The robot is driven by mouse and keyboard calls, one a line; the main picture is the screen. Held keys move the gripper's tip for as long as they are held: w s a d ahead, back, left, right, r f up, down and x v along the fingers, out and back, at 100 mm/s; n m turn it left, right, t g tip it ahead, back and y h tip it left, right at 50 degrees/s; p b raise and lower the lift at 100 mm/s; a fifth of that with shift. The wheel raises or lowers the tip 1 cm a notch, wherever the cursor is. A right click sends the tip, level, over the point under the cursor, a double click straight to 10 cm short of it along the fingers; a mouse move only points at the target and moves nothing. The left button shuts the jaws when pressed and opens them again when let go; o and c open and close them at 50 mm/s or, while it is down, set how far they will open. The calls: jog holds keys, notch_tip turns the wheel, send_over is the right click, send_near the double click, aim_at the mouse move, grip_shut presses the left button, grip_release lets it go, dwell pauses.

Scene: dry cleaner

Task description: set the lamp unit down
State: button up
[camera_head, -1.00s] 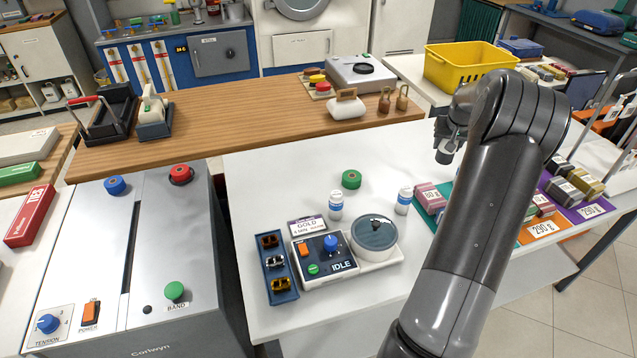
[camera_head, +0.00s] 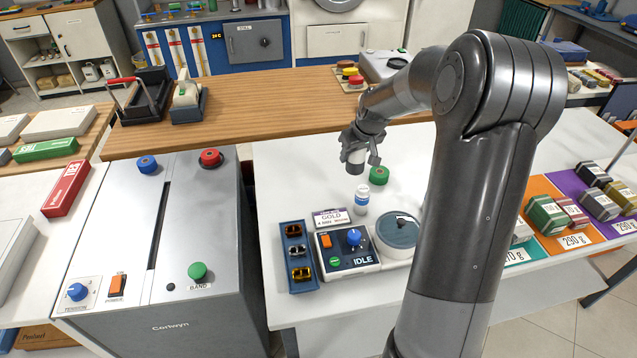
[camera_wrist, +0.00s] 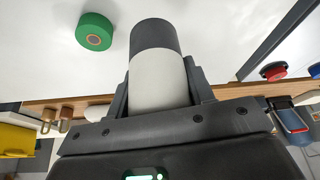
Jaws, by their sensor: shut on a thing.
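My gripper (camera_head: 360,150) is shut on the lamp unit (camera_head: 355,165), a short white cylinder with a dark grey end. It holds the unit dark end down above the white table (camera_head: 300,170), just left of a green ring-shaped piece (camera_head: 379,175). In the wrist view the lamp unit (camera_wrist: 160,82) sits between the two fingers, its dark end pointing away from the gripper. The green piece (camera_wrist: 94,31) lies on the white surface beside it, apart from the unit. I cannot tell the exact height of the unit above the table.
A small white-and-blue bottle (camera_head: 361,198) stands close in front of the lamp unit. White tabletop left of the unit is clear. My arm hides part of the table's right.

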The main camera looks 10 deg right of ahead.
jog(key=w+a+f, duration=0.2)
jog(key=a, duration=0.1)
jog(key=w+a+f, duration=0.1)
jog(key=a+f, duration=0.1)
jog(key=a, duration=0.1)
jog(key=w+a+f, duration=0.2)
jog(key=a, duration=0.1)
jog(key=shift+w+a+f, duration=0.15)
jog(key=shift+w+f, duration=0.15)
jog(key=shift+w, duration=0.05)
jog(key=shift+f, duration=1.95)
jog(key=shift+f, duration=0.15)
jog(key=o, duration=1)
jog(key=shift+o, duration=0.2)
